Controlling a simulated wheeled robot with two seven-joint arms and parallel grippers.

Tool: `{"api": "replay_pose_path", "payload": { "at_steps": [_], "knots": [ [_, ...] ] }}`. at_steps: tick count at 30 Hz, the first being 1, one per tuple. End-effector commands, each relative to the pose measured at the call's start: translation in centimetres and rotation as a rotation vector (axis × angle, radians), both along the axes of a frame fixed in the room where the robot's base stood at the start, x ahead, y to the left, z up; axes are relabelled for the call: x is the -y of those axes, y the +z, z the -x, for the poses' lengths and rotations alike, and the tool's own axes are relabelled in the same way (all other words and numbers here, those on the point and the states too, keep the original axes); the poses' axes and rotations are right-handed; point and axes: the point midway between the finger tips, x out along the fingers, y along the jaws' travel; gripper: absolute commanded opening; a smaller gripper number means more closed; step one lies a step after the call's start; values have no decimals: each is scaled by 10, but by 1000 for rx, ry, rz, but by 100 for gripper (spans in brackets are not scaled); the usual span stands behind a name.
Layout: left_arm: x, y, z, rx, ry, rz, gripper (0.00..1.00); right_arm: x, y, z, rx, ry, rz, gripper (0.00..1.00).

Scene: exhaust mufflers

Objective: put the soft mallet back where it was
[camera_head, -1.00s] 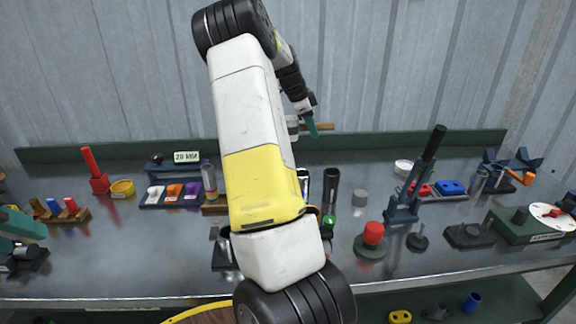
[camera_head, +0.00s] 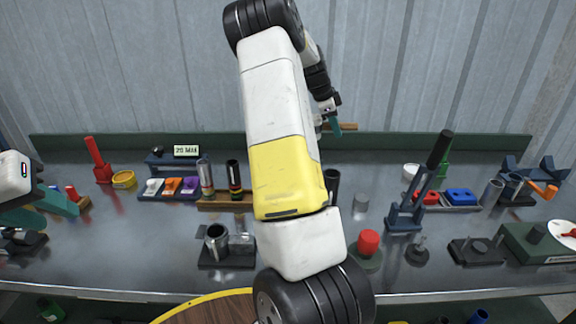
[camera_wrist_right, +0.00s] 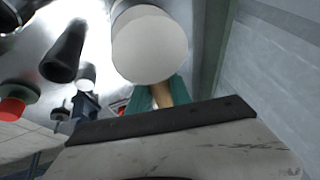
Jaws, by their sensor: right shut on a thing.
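The soft mallet has a white round head (camera_wrist_right: 150,45) and a wooden handle (camera_wrist_right: 162,95). In the right wrist view my right gripper (camera_wrist_right: 160,97) is shut on the handle between its teal fingers. In the head view this gripper (camera_head: 334,127) is high over the back edge of the bench, and the handle (camera_head: 349,126) sticks out to its right. The mallet head is mostly hidden behind my arm there. My left gripper (camera_head: 45,207) is at the left of the bench, with its teal fingers apart and nothing seen between them.
My right arm hides the bench's middle. Left of it are a block with upright tubes (camera_head: 228,202), a tray of coloured parts (camera_head: 172,190) and a dark fixture with a metal ring (camera_head: 216,240). Right of it stand a red-topped piece (camera_head: 368,243) and a blue toggle clamp (camera_head: 405,213).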

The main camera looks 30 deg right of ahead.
Motion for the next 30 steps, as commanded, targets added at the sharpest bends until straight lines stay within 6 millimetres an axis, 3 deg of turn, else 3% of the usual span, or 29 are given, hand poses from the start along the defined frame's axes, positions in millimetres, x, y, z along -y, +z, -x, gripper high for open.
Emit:
{"api": "replay_pose_path", "payload": {
  "at_steps": [14,22,30],
  "knots": [
    [0,0,0,0,-1,-1,36,1,-53,1,-1,-2,1,0],
    [0,0,0,0,-1,-1,36,1,-101,2,-3,-2,0,0],
    [0,0,0,0,0,0,36,1,-125,1,-1,-1,0,0]
  ]
}}
